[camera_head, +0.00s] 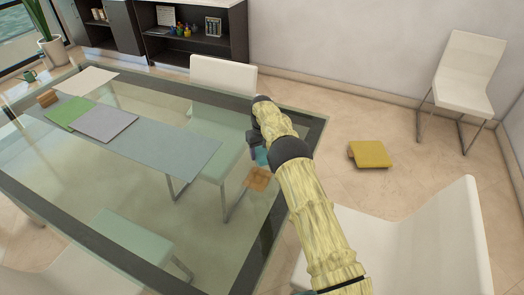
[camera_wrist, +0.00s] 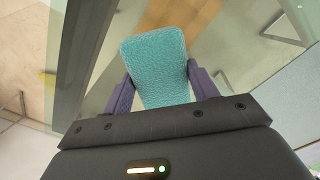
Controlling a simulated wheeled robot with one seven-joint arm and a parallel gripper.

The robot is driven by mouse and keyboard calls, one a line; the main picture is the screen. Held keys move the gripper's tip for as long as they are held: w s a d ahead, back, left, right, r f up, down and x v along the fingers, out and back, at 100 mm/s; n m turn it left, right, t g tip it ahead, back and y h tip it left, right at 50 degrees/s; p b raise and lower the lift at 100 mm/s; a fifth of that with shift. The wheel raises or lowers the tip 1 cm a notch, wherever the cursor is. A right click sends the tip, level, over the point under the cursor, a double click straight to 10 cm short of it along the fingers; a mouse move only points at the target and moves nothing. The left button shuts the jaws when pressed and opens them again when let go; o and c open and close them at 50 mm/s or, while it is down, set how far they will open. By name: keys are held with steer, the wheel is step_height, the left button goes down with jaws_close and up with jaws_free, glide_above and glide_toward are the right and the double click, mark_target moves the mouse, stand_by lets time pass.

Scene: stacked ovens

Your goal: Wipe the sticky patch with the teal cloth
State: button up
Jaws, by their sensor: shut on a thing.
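My gripper (camera_head: 256,146) is over the glass table near its right edge. It is shut on the teal cloth (camera_head: 261,157). In the wrist view the cloth (camera_wrist: 158,70) stands out as a rounded pad between the two purple fingers (camera_wrist: 158,90). A brown-orange square, which looks like the sticky patch (camera_head: 257,179), lies on the glass just nearer the camera than the cloth. A tan area, perhaps that patch (camera_wrist: 168,14), shows beyond the cloth's tip in the wrist view. I cannot tell whether the cloth touches the glass.
The glass table (camera_head: 200,243) has a dark border. A grey-blue runner (camera_head: 175,147), a grey mat (camera_head: 106,123), a green mat (camera_head: 70,113) and a small wooden block (camera_head: 47,98) lie to the left. White chairs (camera_head: 223,75) stand around. A yellow object (camera_head: 370,154) is on the floor.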

steer(key=b, duration=0.2)
glide_above(261, 169)
steer(key=shift+w+d+f, duration=0.1)
steer(key=shift+f, duration=1.1)
steer(key=shift+w+d+f, duration=0.1)
steer(key=shift+f, duration=1.05)
steer(key=shift+a, duration=0.1)
steer(key=shift+s, duration=0.1)
steer(key=shift+f, duration=0.2)
steer(key=shift+f, duration=0.15)
steer(key=shift+f+b, duration=0.1)
steer(key=shift+b, duration=0.25)
steer(key=shift+f+b, duration=0.35)
steer(key=shift+f, duration=0.15)
steer(key=shift+r, duration=0.15)
